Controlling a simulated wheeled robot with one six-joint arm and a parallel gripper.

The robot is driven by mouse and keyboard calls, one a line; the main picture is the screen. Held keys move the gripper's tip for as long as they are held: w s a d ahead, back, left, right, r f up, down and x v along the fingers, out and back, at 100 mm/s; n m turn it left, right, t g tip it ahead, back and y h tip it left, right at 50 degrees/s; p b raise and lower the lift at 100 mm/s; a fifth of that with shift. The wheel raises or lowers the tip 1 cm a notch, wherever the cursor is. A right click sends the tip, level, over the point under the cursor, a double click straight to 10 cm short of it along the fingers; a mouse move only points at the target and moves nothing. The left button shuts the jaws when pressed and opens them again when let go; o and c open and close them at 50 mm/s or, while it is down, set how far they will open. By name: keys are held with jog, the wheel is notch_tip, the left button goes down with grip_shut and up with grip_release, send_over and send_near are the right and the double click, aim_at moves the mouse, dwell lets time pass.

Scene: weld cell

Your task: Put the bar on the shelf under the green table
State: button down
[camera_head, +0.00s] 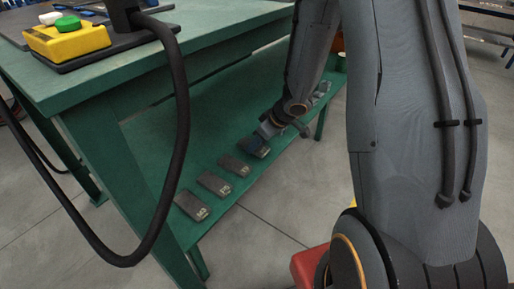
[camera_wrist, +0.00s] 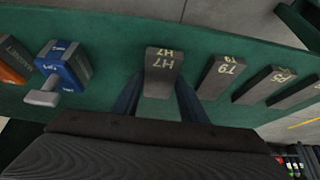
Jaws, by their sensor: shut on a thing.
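A grey bar marked H7 (camera_wrist: 160,66) is between the two dark blue fingers of my gripper (camera_wrist: 160,100) in the wrist view. My gripper is shut on it. In the head view my gripper (camera_head: 262,138) reaches in over the lower shelf (camera_head: 160,150) of the green table (camera_head: 85,85), at the end of a row of bars. The held bar is at or just above the shelf surface; I cannot tell whether it touches.
On the other side is a blue block with a grey handle (camera_wrist: 66,64) and a grey-and-orange item (camera_wrist: 12,62). A black cable (camera_head: 183,120) hangs before the table. A yellow button box (camera_head: 67,38) sits on top.

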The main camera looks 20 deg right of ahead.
jog(key=shift+f, duration=0.45)
jog(key=shift+f, duration=0.15)
jog(key=c, duration=1.1)
grip_release()
jog(key=p+v, duration=0.8)
jog(key=v, duration=0.4)
